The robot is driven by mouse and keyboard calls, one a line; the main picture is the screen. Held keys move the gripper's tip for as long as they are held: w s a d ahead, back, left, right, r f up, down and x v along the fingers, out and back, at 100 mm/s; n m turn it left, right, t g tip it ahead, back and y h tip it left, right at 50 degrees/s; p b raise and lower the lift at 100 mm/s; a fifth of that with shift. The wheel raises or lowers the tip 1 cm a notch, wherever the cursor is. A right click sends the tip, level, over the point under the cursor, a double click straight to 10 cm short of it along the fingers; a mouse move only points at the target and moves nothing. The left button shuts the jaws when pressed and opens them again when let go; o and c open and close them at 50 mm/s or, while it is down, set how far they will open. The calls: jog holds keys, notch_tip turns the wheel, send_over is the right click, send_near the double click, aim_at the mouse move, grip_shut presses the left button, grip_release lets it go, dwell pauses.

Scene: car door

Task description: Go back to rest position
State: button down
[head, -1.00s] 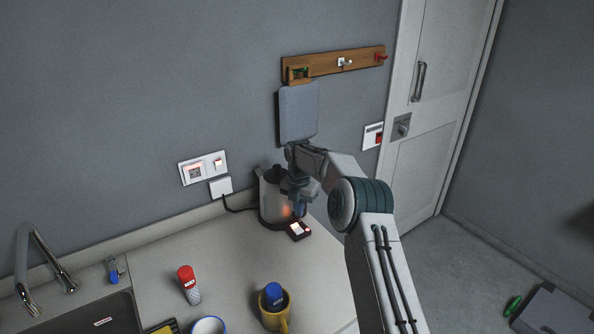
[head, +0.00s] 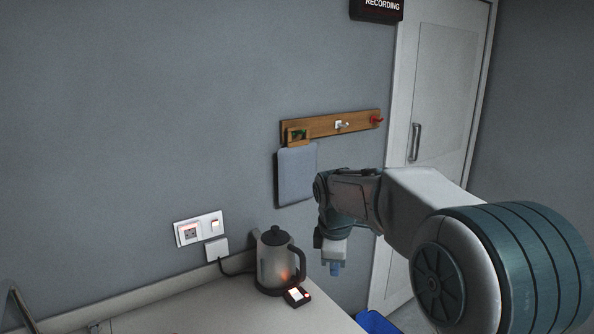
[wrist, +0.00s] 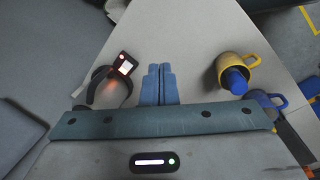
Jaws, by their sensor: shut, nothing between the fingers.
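My gripper (head: 335,268) hangs pointing down at the right of the kettle (head: 276,262) in the head view, near the counter's right end. In the wrist view my gripper (wrist: 157,70) has its two blue fingers together with nothing between them. The kettle stands upright on its base with an orange glow low on its side, apart from my gripper. A small lit switch box (head: 296,296) lies in front of it and also shows in the wrist view (wrist: 124,64).
The counter (head: 190,312) runs along the wall. A yellow mug (wrist: 238,62) with a blue object in it stands on it. A wooden hook rail (head: 330,124) with a hanging grey board (head: 297,175) is on the wall. A door (head: 440,100) stands behind my arm; a blue bin (head: 376,322) is below.

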jog(key=s+d+f+m+b, duration=0.1)
jog(key=s+d+m, duration=0.1)
jog(key=s+m, duration=0.3)
jog(key=s+d+f+m+t+b, duration=0.1)
jog(key=s+m, duration=0.4)
jog(key=s, duration=0.7)
jog(key=s+d+f+m, duration=0.2)
jog(key=s+m, duration=0.3)
jog(key=s, duration=0.3)
jog(key=shift+s+d+f+m+t+y+b, duration=0.35)
jog(key=shift+d+f+m+t+y+b, duration=0.05)
jog(key=shift+d, duration=0.4)
